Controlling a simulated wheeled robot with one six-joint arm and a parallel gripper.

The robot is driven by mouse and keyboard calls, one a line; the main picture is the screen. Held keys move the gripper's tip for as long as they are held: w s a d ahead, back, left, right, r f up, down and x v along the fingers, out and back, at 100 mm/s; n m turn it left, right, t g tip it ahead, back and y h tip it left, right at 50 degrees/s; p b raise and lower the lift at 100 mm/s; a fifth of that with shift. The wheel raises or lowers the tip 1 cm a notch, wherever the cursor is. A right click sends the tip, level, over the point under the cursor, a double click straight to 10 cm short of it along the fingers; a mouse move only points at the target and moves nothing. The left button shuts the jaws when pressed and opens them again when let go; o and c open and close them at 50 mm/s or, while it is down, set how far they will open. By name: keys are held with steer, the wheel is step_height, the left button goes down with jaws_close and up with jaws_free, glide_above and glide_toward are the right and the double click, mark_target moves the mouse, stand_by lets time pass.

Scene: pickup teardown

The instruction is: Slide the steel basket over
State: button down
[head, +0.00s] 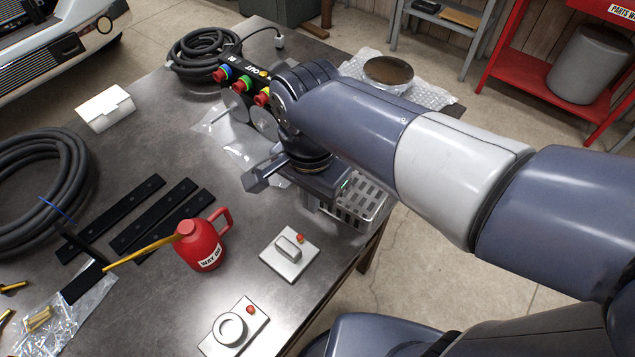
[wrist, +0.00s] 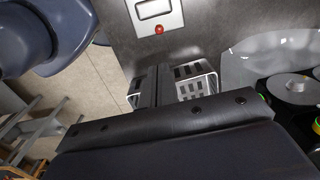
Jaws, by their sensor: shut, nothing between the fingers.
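The steel basket (head: 362,208) has slotted metal sides and sits at the table's right edge in the head view, partly hidden beneath my arm. In the wrist view the basket (wrist: 193,76) shows on both sides of my fingers, with the floor visible close to its left side. My gripper (wrist: 157,84) is shut and empty, its dark fingers pointing at the basket. I cannot tell whether the fingers touch it. In the head view the fingertips are hidden behind my wrist and the basket.
A grey plate with a handle and red button (head: 289,254) lies near the basket. A red oil can (head: 203,247) stands farther left.

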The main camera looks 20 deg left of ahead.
step_height(320, 180, down, 6)
steer(key=shift+f, duration=0.1)
steer(key=w, duration=0.1)
steer(key=w+d, duration=0.1)
steer(key=shift+w+f+p, duration=0.1)
steer(key=shift+w+p, duration=0.25)
steer(key=shift+p, duration=0.05)
steer(key=shift+w+d, duration=0.2)
steer(key=shift+w, duration=0.3)
steer(key=shift+w, duration=0.1)
steer(key=p, duration=0.1)
glide_above(353, 184)
steer(key=shift+w, duration=0.1)
